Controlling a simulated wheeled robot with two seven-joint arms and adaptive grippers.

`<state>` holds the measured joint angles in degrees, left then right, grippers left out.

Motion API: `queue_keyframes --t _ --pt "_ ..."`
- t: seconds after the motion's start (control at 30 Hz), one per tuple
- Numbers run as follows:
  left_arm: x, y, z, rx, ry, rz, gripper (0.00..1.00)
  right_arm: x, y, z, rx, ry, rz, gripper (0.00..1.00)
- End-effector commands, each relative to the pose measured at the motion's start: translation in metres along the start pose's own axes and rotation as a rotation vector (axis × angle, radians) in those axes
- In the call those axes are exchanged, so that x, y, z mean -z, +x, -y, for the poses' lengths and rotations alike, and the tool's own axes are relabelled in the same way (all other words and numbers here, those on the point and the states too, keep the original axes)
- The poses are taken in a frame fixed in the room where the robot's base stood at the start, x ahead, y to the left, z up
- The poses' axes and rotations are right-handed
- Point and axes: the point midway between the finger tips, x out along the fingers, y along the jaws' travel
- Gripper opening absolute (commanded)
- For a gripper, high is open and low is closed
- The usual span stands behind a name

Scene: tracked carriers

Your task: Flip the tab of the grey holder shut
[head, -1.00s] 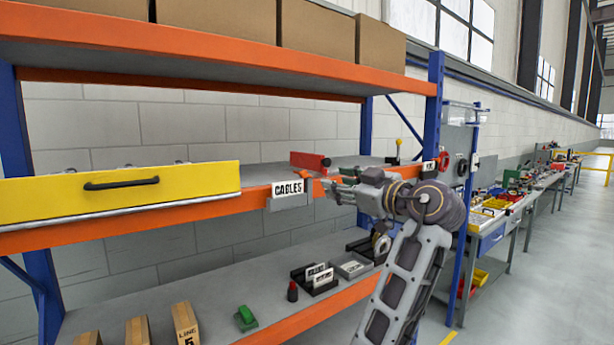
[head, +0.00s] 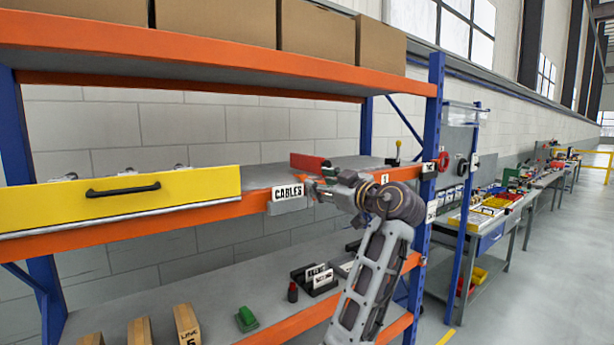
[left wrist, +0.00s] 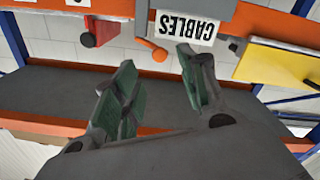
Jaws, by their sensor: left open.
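The grey holder (head: 272,209) with the "CABLES" label sits on the front edge of the orange middle shelf beam. In the left wrist view the label is upside down and the grey holder (left wrist: 205,9) is at the top edge. An orange tab (left wrist: 152,44) with a rounded end sticks out beside the label. My left gripper (head: 322,188) is just right of the holder in the head view. In the left wrist view its green-padded fingers (left wrist: 160,88) are apart, with nothing between them, and the tab shows beyond their tips. My right gripper is not in view.
A yellow drawer front (head: 120,200) with a black handle is left of the holder. A red block (head: 309,162) stands on the shelf behind my gripper. A blue post (head: 432,130) rises at the right. The lower shelf holds a green item (head: 246,318) and black trays (head: 318,280).

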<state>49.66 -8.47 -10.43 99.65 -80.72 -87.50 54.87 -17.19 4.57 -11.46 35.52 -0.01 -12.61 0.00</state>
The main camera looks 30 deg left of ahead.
Motion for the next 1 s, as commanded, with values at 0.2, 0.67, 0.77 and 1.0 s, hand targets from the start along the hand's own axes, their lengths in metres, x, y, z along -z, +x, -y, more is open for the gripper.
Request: queue_keyframes --t 0.2,0.67,0.77,1.0 --pt "0.002 0.029 -0.001 0.0 0.001 -0.001 0.42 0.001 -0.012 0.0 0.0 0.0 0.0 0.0" --pt "0.001 0.07 0.0 0.0 0.0 0.001 0.42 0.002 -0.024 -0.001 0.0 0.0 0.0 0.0" --pt "0.0 0.071 0.0 0.0 0.0 0.001 0.42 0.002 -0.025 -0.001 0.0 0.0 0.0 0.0" --pt "0.0 0.071 0.0 -0.001 0.0 0.001 0.42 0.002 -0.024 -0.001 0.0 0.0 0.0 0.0"
